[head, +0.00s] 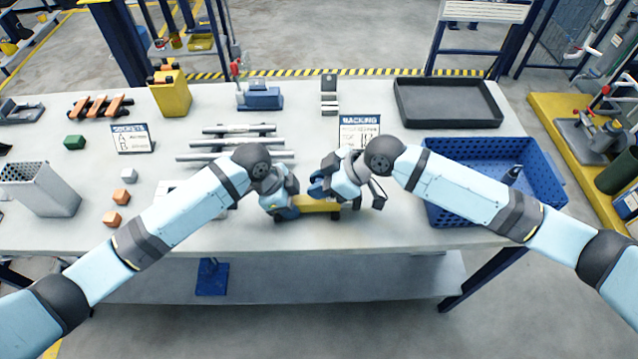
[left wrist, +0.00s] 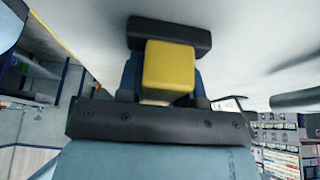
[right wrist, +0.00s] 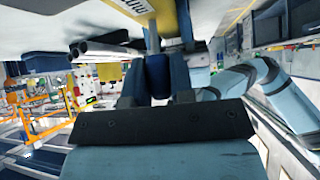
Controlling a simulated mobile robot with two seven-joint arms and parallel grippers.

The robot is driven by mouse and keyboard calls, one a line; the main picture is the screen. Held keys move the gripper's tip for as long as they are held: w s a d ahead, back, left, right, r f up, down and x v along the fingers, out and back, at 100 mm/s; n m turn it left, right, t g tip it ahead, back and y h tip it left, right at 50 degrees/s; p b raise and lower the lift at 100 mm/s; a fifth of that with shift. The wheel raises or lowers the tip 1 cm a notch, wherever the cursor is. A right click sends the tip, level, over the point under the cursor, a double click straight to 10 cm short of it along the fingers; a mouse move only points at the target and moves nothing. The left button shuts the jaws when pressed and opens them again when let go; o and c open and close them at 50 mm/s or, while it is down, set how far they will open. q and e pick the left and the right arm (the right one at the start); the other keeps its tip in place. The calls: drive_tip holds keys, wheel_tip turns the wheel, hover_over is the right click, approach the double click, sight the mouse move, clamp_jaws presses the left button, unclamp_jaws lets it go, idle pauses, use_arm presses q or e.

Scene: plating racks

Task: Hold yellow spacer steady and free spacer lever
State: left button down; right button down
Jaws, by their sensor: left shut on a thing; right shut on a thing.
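The yellow spacer (head: 322,204) lies near the front edge of the table, between my two grippers. My left gripper (head: 289,211) is shut on its left end. In the left wrist view the yellow spacer (left wrist: 170,68) shows as a block between the fingers, with a dark piece behind it.
A blue perforated crate (head: 545,160) stands at the right, and a black tray (head: 450,122) behind it. Metal rods on a rack (head: 235,142) lie behind my left gripper. A racking sign (head: 360,128) stands behind my right gripper. The front table strip is clear.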

use_arm(q)
drive_tip(key=shift+s, duration=0.1)
use_arm(e)
drive_tip(key=shift+w+d, duration=0.1)
drive_tip(key=c, duration=1)
unclamp_jaws()
drive_tip(key=v, duration=1.2)
use_arm(q)
drive_tip(key=c, duration=0.7)
unclamp_jaws()
